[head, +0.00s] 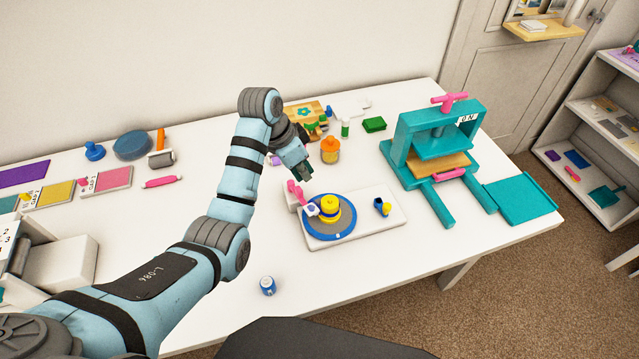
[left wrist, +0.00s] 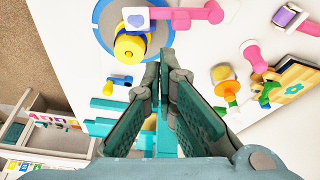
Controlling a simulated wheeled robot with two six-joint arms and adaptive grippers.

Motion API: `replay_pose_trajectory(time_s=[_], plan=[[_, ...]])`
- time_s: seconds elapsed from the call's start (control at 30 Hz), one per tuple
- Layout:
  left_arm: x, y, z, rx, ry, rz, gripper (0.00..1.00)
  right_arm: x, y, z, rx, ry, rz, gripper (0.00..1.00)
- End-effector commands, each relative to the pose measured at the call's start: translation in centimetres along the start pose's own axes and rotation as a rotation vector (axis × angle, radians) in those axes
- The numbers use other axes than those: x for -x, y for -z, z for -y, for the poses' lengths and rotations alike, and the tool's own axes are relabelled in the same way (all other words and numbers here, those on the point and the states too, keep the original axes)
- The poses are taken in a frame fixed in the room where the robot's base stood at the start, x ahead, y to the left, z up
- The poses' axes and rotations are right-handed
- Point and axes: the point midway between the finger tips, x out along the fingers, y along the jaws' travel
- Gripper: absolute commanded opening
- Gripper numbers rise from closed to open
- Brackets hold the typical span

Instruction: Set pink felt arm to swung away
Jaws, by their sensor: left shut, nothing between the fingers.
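The pink felt arm (head: 295,191) stands at the back left of a white board (head: 375,232). It also shows in the left wrist view (left wrist: 190,13). Its white pad with a blue heart (left wrist: 136,18) reaches over the round blue-rimmed grey plate (head: 322,234), close beside the yellow stacked piece (head: 330,207). I cannot tell whether pad and piece touch. My left gripper (head: 306,174) is shut and empty, above and behind the pink arm, apart from it. Its fingertips also show in the left wrist view (left wrist: 165,56). My right gripper is not in view.
A small blue-and-yellow item (head: 382,207) sits on the board's right side. An orange-topped yellow jar (head: 330,151) stands behind the board. A teal press (head: 437,150) stands to the right. A small blue-and-white jar (head: 268,286) stands in front. The table's front middle is mostly clear.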

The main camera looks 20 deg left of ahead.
Motion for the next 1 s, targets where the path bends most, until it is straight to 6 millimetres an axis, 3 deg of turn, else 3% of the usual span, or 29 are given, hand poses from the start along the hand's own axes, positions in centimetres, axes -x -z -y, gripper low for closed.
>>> replay_pose_trajectory(time_s=[0.17,0.37,0.5,0.7,1.0], plan=[[-0.8,0.3,0.5,0.003,-0.005,0.004,0.0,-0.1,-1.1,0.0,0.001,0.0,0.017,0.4],[-4.3,0.7,0.8,0.004,-0.01,0.009,0.0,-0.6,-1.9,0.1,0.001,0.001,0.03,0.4],[-7.3,0.6,0.9,0.004,-0.01,0.01,0.0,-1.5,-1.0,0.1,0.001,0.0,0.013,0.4],[-10.3,0.6,0.9,0.004,-0.008,0.009,0.0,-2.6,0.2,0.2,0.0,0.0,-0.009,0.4],[-11.0,0.7,0.9,0.004,-0.008,0.009,0.0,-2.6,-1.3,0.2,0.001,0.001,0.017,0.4]])
